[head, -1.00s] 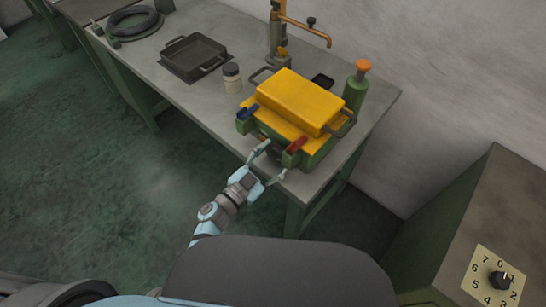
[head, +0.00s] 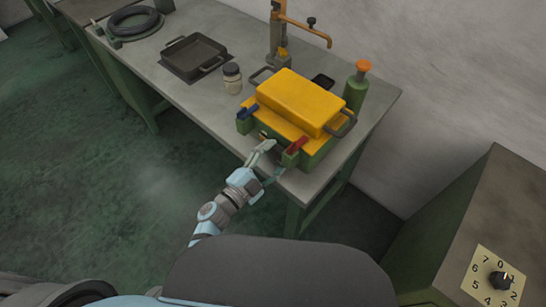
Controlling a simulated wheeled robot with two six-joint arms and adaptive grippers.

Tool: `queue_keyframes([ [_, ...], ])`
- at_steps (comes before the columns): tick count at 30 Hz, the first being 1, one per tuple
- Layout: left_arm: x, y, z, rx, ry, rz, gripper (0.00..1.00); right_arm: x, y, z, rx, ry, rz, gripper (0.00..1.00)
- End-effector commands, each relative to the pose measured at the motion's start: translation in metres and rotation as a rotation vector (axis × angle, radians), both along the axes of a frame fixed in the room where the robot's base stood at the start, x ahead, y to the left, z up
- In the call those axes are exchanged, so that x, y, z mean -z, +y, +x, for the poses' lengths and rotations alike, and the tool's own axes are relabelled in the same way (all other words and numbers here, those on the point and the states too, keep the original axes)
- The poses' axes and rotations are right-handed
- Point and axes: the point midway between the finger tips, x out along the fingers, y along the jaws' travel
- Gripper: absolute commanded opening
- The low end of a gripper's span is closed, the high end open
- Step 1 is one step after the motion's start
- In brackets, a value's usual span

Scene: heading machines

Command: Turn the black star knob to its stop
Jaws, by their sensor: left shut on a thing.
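The black star knob (head: 278,160) is a small dark shape low on the front of the green and yellow machine (head: 302,104), between its blue handle (head: 247,111) and red handle (head: 297,144). My left gripper (head: 270,161) is at this front, with its two fingers on either side of the knob and shut on it. The fingers hide much of the knob, so its lobes and its angle cannot be made out. My right gripper is not in view.
The machine stands on a grey bench (head: 212,109) near its front edge. A green bottle (head: 356,88), a jar (head: 232,78) and a black tray (head: 194,55) stand on the bench. A cabinet at right carries a numbered dial (head: 497,281) with a black pointer knob.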

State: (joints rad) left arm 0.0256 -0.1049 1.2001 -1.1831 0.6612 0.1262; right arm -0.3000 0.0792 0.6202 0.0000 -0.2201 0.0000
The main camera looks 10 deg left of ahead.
Motion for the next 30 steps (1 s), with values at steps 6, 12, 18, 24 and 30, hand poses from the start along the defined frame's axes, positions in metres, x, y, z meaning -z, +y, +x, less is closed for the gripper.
queue_keyframes([
  [6, 0.0003, 0.0003, 0.0, -0.001, -0.03, 0.043, 0.31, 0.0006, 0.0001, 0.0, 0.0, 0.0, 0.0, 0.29],
  [12, 0.0002, 0.0002, 0.0, 0.0, -0.035, 0.049, 0.31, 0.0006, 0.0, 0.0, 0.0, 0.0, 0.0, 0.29],
  [18, 0.0001, 0.0002, 0.0, 0.0, -0.035, 0.049, 0.31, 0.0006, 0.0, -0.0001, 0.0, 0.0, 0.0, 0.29],
  [24, 0.0001, 0.0001, 0.0, 0.0, -0.034, 0.048, 0.79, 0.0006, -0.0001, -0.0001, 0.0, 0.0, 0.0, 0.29],
  [30, 0.0009, 0.0, -0.0004, 0.001, -0.032, 0.048, 0.79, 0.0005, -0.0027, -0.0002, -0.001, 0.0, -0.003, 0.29],
])
